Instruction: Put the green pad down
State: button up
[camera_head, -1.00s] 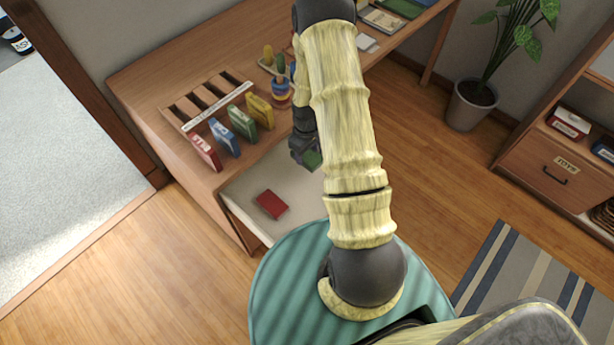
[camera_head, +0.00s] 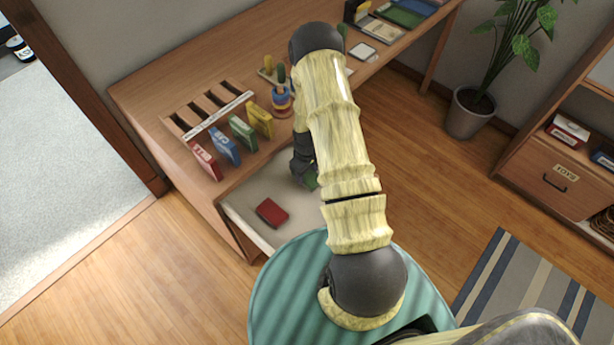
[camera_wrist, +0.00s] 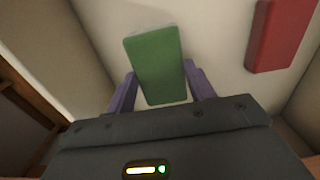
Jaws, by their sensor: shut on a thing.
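The green pad (camera_wrist: 157,65) is a flat rectangular block between the two purple fingers of my gripper (camera_wrist: 160,90) in the wrist view. My gripper is shut on it. In the head view a bit of the green pad (camera_head: 311,181) shows below my dark gripper (camera_head: 303,170), inside the open drawer's outline; my arm hides part of it. The pale drawer (camera_head: 246,205) is pulled out from the desk. I cannot tell whether the pad touches the drawer floor.
A red pad (camera_head: 271,212) lies in the drawer, to the pad's right in the wrist view (camera_wrist: 281,35). On the desk (camera_head: 135,85) stand a slotted rack (camera_head: 205,112), several coloured boxes and a ring stacker (camera_head: 281,98). A potted plant (camera_head: 468,112) stands right.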

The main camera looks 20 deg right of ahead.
aim_at(307, 175)
jog(key=shift+f, duration=1.5)
jog(key=o, duration=0.9)
jog(key=shift+f, duration=0.2)
jog(key=r, duration=1.1)
jog(key=a+r+b, duration=0.1)
jog(key=r, duration=0.5)
jog(key=shift+r, duration=0.2)
